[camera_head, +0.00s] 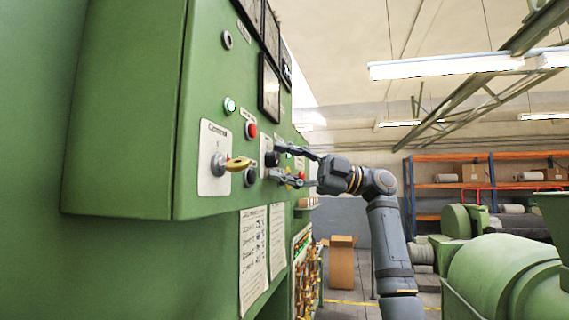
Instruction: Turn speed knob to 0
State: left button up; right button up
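The green control panel (215,95) fills the left of the head view. A black round knob (271,159) sits on a white plate on its front face; its label is too small to read, so I cannot confirm it is the speed knob. My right gripper (275,161) reaches in from the right with its fingers spread, one tip above this knob and one below. Whether the fingers touch it, I cannot tell. Controls behind the fingers are partly hidden. My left gripper is out of view.
A yellow-handled switch (240,163), a lower black knob (250,177), a red button (251,131) and a pale button (229,106) sit close by on the panel. Green machinery (505,275) stands at the lower right. An orange-framed shelf (480,175) stands behind.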

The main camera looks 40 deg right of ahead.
jog(key=v, duration=1.2)
jog(key=shift+f, duration=0.1)
